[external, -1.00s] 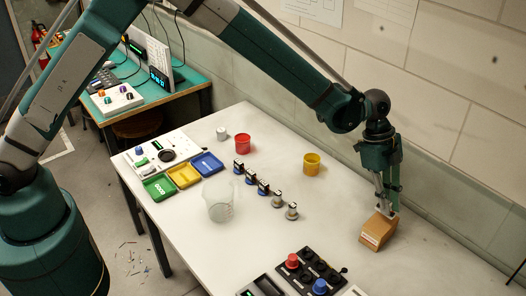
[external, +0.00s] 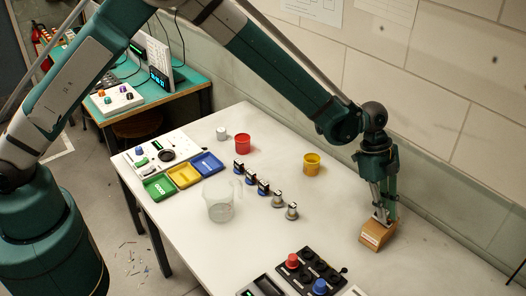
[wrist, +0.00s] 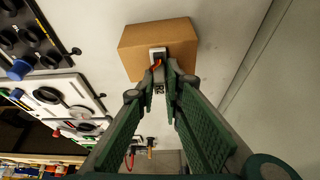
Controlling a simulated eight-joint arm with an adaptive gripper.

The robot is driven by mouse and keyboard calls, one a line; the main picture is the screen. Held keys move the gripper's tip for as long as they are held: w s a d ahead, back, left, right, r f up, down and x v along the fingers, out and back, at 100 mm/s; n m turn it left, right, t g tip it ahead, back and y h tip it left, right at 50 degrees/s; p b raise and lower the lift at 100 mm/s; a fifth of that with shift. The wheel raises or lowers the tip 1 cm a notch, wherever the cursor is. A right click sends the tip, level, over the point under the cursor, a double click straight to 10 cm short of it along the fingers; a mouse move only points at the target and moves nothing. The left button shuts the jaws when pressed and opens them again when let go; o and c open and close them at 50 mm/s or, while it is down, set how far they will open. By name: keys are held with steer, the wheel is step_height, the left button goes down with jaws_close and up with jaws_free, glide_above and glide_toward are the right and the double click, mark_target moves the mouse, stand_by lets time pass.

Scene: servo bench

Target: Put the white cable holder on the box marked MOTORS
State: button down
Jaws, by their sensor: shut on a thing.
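The brown cardboard box (external: 374,237) sits on the right part of the white bench; a pale label shows on its side, too small to read. My gripper (external: 381,217) points down at the top of this box. In the wrist view, my gripper (wrist: 160,82) is shut on the small white cable holder (wrist: 158,52), which has an orange-red strand by it. The holder lies over the box (wrist: 135,48), near the edge facing the gripper. I cannot tell whether it touches the box top. In the external view the fingers mostly hide the holder.
A black panel (external: 305,272) with red and blue knobs stands front-left of the box. A yellow cup (external: 312,166), a red cup (external: 242,145), a clear beaker (external: 219,207) and several small connectors stand farther left. The wall is close behind the box; bench around the box is clear.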

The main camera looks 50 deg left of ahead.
steer(key=shift+f, duration=0.15)
steer(key=c, duration=2.5)
jaws_free()
steer(key=shift+o, duration=0.2)
steer(key=shift+r, duration=0.2)
steer(key=b+v, duration=0.1)
steer(key=v, duration=1.1)
